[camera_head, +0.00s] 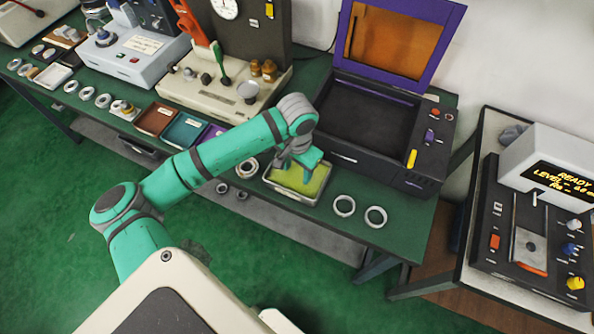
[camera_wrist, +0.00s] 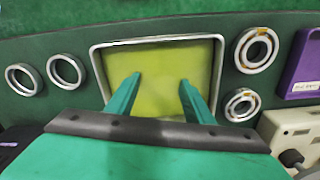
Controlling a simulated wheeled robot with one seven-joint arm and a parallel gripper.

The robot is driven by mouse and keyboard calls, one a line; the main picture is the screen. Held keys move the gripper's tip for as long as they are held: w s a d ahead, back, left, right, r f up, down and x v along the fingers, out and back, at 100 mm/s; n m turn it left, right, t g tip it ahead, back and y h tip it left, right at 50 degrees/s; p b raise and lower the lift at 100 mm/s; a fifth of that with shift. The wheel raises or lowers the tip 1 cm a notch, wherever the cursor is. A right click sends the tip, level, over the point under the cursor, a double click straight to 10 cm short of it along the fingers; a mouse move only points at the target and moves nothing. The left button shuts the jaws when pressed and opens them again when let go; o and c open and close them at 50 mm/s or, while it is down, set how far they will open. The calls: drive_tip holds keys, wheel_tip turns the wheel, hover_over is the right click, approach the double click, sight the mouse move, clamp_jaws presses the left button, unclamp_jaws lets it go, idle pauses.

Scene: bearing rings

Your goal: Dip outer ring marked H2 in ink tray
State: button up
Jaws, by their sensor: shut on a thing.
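The ink tray (camera_head: 312,184), metal-rimmed with a yellow-green inside, stands near the bench's front edge. It fills the middle of the wrist view (camera_wrist: 160,56). My gripper (camera_head: 297,168) points down over the tray. In the wrist view, its two teal fingers (camera_wrist: 160,84) stand apart, their tips in front of the yellow surface. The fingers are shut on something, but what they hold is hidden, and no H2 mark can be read. Two plain rings lie right of the tray, the nearer (camera_head: 344,206) and the farther (camera_head: 376,216).
Two thicker rings, one large (camera_wrist: 256,50) and one smaller (camera_wrist: 242,105), lie on the tray's other side. A purple tray (camera_head: 212,136) is beyond them. A black box with an open purple lid (camera_head: 400,45) stands behind the ink tray. A readout machine (camera_head: 530,215) is at right.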

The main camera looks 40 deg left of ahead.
drive_tip(key=shift+r, duration=0.1)
wheel_tip(320, 180, up, 8)
drive_tip(key=shift+r, duration=0.15)
idle(1.3)
idle(1.2)
